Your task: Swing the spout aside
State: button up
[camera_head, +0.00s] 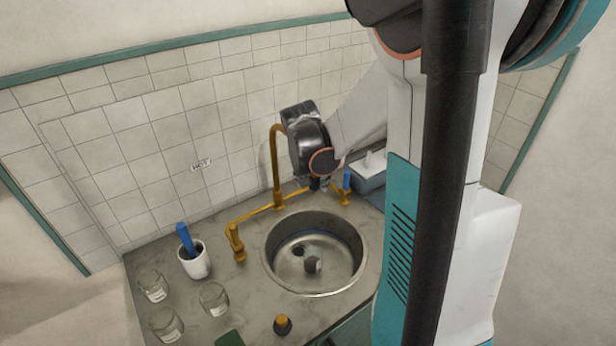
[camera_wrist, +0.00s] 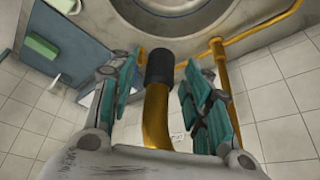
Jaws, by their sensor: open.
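The brass spout (camera_head: 276,165) rises from the pipe behind the sink and arches toward my gripper (camera_head: 308,150), which hides its outlet end in the head view. In the wrist view, the spout (camera_wrist: 156,115) and its black tip (camera_wrist: 160,66) stand between the two teal-padded fingers of my gripper (camera_wrist: 161,80). The fingers are spread, with a visible gap on each side of the spout. The steel sink (camera_head: 283,283) lies below, and its rim shows at the top of the wrist view.
A brass tap (camera_head: 236,243) stands left of the sink. A white cup (camera_head: 196,262) with a blue-handled tool and several glass jars (camera_head: 214,298) are at the counter's left. A blue-grey box (camera_head: 372,178) sits right of the spout. The tiled wall (camera_head: 150,165) is close behind.

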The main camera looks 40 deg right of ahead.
jog(key=shift+d+f, duration=0.15)
jog(key=shift+f, duration=0.2)
jog(key=shift+c, duration=0.4)
jog(key=shift+w, duration=0.1)
grip_shut()
jog(key=shift+a+m, duration=0.3)
jog(key=shift+a, duration=0.25)
jog(key=w+a+m+g+b, duration=0.1)
jog(key=w+a+m, duration=0.1)
jog(key=a, duration=0.4)
jog(key=w+a+m+g+b, duration=0.1)
jog(key=w+a+m, duration=0.2)
jog(key=a, duration=0.4)
jog(key=shift+w+m+h+b, duration=0.3)
jog(key=shift+w+h, duration=0.1)
jog(key=shift+w, duration=0.05)
jog(key=shift+a, duration=0.1)
jog(key=shift+o, duration=0.4)
grip_release()
